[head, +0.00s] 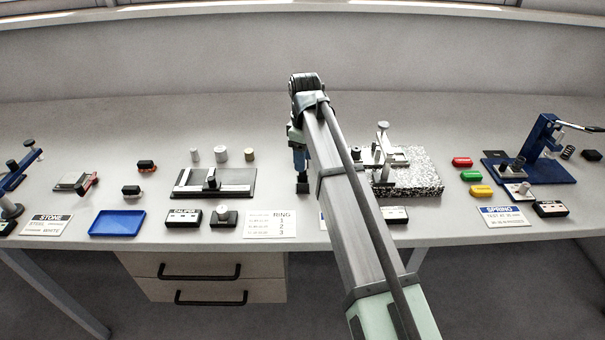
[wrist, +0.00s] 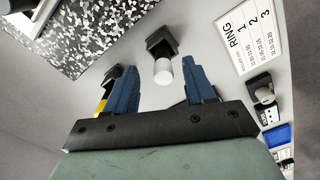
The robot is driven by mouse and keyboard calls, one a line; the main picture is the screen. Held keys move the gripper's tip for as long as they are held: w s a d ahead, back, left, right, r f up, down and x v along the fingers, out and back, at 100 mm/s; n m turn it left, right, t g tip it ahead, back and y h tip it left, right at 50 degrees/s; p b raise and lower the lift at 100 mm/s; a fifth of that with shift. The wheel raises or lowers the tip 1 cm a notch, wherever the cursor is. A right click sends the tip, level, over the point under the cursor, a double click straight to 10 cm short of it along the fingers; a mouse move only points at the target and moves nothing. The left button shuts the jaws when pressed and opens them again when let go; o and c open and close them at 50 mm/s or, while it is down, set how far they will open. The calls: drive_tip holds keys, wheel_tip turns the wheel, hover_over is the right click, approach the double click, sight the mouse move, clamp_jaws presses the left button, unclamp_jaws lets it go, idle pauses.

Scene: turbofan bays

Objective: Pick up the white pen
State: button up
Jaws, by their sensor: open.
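My gripper (head: 301,170) hangs over the middle of the bench, pointing down. In the wrist view my gripper (wrist: 160,65) is open, with two blue fingers spread apart. A short white cylinder, which looks like the white pen (wrist: 163,72), shows between the fingers, with a black block (wrist: 160,44) at its far end. I see no finger closed on it; whether either touches it I cannot tell. The pen is not clear in the head view, where my arm and gripper cover that area.
A yellow piece (wrist: 101,106) with a black block is partly hidden behind the left finger in the wrist view. A speckled plate (head: 424,180) with a metal fixture lies to the right. A RING card (head: 270,224) lies in front, and a black-and-white fixture board (head: 240,184) to the left.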

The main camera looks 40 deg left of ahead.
sight(303, 175)
drive_tip(key=shift+s+a+f, duration=0.1)
drive_tip(key=shift+s+f, duration=0.05)
drive_tip(key=shift+f, duration=1.15)
drive_tip(key=shift+s+f, duration=0.1)
drive_tip(key=shift+f, duration=1.2)
clamp_jaws()
